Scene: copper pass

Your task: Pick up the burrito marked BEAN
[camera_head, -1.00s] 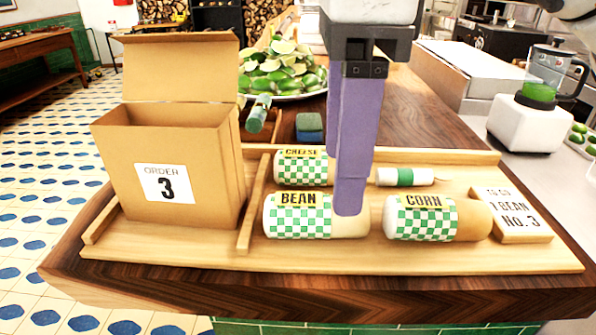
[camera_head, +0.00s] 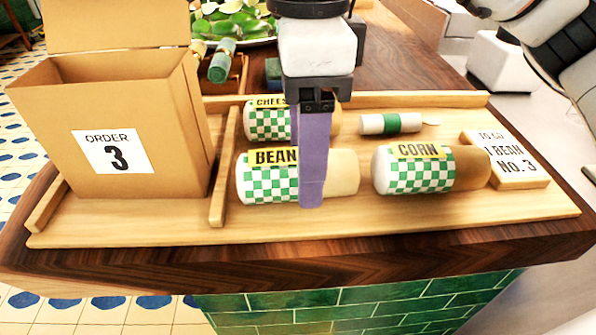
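The BEAN burrito (camera_head: 268,178) lies on its side on the wooden tray (camera_head: 400,220), its green-checked wrap and yellow label to the left and its bare tan end to the right. My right gripper (camera_head: 314,180) points straight down over it. One purple finger crosses the burrito's front near its middle. The other finger is mostly hidden behind, so I cannot tell whether they press on it. The CORN burrito (camera_head: 415,172) lies to the right. The CHEESE burrito (camera_head: 266,122) lies behind, partly covered by the finger. My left gripper is not in view.
An open cardboard box marked ORDER 3 (camera_head: 165,110) stands on the tray's left, beyond a wooden divider (camera_head: 224,165). A block reading 1 BEAN No. 3 (camera_head: 507,160) is at the right. A small green-banded roll (camera_head: 390,123) lies behind CORN. A lime platter (camera_head: 262,40) is farther back.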

